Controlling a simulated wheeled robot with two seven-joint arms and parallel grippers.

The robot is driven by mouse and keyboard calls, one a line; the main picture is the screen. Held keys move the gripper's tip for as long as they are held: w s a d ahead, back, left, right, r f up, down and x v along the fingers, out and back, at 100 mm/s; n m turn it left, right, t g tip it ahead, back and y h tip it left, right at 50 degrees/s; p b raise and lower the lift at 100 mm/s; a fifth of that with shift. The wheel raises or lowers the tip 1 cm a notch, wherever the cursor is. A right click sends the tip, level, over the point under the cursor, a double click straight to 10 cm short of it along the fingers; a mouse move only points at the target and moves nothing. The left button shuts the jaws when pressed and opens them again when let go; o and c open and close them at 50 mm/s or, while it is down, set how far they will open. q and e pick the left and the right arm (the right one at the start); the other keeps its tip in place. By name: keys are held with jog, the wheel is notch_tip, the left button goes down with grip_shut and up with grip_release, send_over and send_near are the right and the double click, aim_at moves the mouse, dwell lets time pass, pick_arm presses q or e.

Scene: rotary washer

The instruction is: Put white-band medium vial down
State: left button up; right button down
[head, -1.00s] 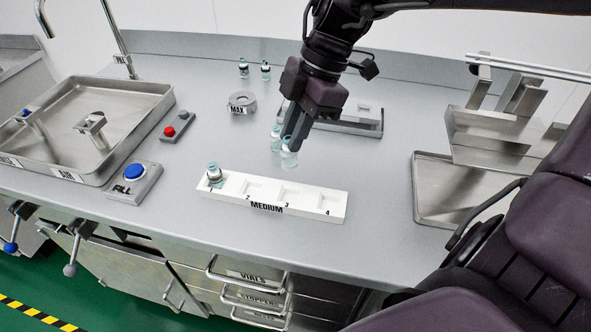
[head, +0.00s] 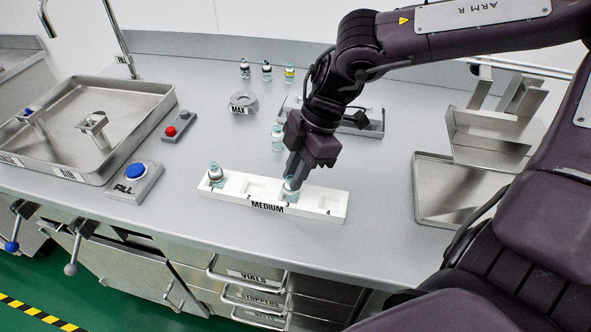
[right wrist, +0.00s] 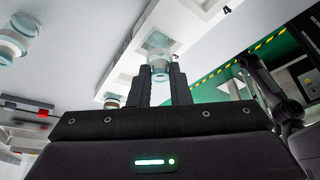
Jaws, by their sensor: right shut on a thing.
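My right gripper (head: 294,174) is shut on a clear medium vial (head: 290,190) with a pale teal top. It holds the vial at slot 3 of the white MEDIUM rack (head: 257,207). In the right wrist view the vial (right wrist: 159,66) sits between the fingertips, over or in a square slot. I cannot tell whether it touches the slot floor. Its band looks whitish but is partly hidden by the fingers. Another vial (head: 215,174) stands in slot 1; slots 2 and 4 look empty. My left gripper is not in view.
A similar vial (head: 277,138) stands on the counter behind the rack. Several small vials (head: 267,71) stand at the back. A MAX ring (head: 243,103), a FILL button (head: 135,172) and a metal tray (head: 462,190) are around.

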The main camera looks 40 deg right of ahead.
jog(key=shift+f, duration=0.1)
jog(key=c, duration=1.3)
grip_release()
jog(key=shift+c, duration=0.2)
jog(key=shift+r, duration=0.25)
jog(key=v, duration=1.1)
jog(key=shift+d+r+p, duration=0.25)
jog(key=shift+r+p, duration=0.05)
jog(key=shift+r, duration=0.05)
